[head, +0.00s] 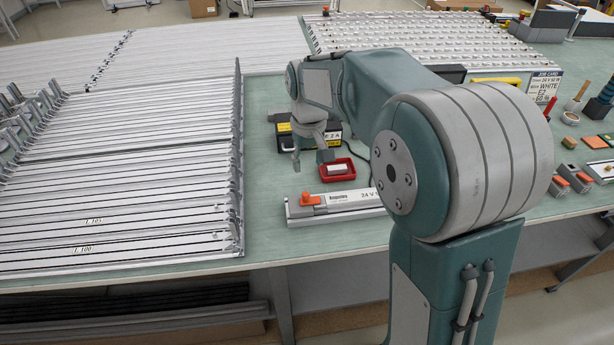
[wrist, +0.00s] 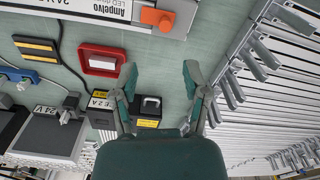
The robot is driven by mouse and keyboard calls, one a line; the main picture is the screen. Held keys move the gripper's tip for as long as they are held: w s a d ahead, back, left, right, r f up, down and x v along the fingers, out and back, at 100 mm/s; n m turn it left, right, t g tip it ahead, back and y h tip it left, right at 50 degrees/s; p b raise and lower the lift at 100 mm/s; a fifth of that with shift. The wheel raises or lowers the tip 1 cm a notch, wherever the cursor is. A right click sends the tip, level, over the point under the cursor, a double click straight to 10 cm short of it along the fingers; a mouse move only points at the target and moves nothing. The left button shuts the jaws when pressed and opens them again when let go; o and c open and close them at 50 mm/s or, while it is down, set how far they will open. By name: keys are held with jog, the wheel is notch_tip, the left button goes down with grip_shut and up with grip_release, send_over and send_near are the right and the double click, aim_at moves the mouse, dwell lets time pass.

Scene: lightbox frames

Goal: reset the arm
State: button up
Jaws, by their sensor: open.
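My gripper (head: 311,157) is open and hangs over the green bench, behind the small red tray (head: 337,175) in the head view. My arm reaches out from the right and bends down to the gripper. The red tray (wrist: 102,73) holds a pale block and lies beyond the left finger. Black boxes with yellow labels (wrist: 148,108) lie near the finger bases, partly hidden by my gripper.
A white LED driver (head: 345,201) with an orange piece (head: 311,199) lies near the bench's front. Racks of long metal profiles (head: 120,185) fill the left side, with upright posts on their edge. Another rack (head: 420,40) stands behind. Small parts (head: 570,180) lie at right, partly behind my arm.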

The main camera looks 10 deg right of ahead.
jog(key=shift+r, duration=0.6)
jog(key=s+d+r+m+t, duration=0.1)
jog(key=s+d+r, duration=0.15)
jog(key=s, duration=0.35)
jog(key=s+d+r+t, duration=0.2)
jog(key=s+r, duration=0.2)
jog(key=s, duration=0.2)
jog(key=s+d+f+m+t, duration=0.1)
jog(key=s+d+m+t, duration=0.1)
jog(key=s, duration=1)
jog(key=shift+s+d+t, duration=0.15)
jog(key=shift+t, duration=0.15)
